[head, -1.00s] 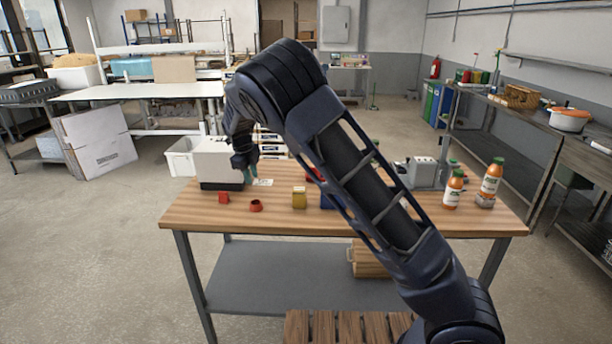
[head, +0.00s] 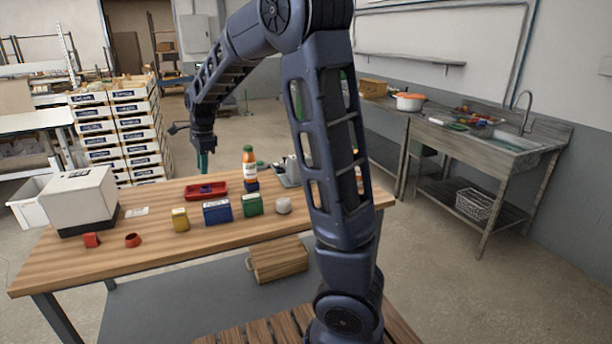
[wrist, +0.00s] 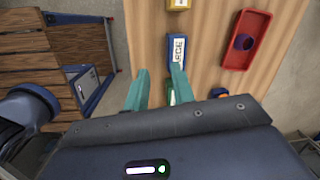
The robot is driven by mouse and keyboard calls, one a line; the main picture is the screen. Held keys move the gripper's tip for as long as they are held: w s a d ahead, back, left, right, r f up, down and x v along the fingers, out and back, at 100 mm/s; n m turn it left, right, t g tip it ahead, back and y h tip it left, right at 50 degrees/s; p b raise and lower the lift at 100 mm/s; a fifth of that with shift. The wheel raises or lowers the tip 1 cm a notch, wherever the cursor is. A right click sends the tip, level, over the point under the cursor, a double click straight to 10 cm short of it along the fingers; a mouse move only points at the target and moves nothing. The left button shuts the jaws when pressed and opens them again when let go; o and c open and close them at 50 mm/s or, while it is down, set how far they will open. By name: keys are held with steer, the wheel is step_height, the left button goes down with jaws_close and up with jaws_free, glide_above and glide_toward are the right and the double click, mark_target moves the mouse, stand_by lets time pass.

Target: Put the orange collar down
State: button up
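The orange collar, a small orange-red ring (head: 133,240), lies on the wooden table near its front left, beside a red block (head: 91,240). My gripper (head: 203,162) hangs above the back of the table, well to the right of the collar and apart from it. In the wrist view my gripper's two teal fingers (wrist: 160,90) are spread, with nothing held between them. The collar is not visible in the wrist view.
A red tray (head: 206,194) with a dark blue round part (wrist: 245,42) lies near my gripper. Yellow (head: 180,220), blue (head: 217,211) and green (head: 252,205) boxes line the front. A white-grey machine (head: 78,200) stands left.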

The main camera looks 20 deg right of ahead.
steer(key=s+d+r+n+t, duration=0.1)
steer(key=s+d+r+n, duration=0.25)
steer(key=s+d, duration=0.4)
steer(key=s+d+r+n+t, duration=0.1)
steer(key=s+d+r+n, duration=0.25)
steer(key=s+d, duration=0.4)
steer(key=s+d+f+n+t, duration=0.1)
steer(key=s+d+n, duration=0.3)
steer(key=s, duration=0.3)
steer(key=s+d+f+n+h, duration=0.1)
steer(key=s+d+n, duration=0.3)
steer(key=s, duration=0.4)
steer(key=shift+d+t+h, duration=0.3)
steer(key=shift+d+t, duration=0.1)
steer(key=shift+d, duration=0.05)
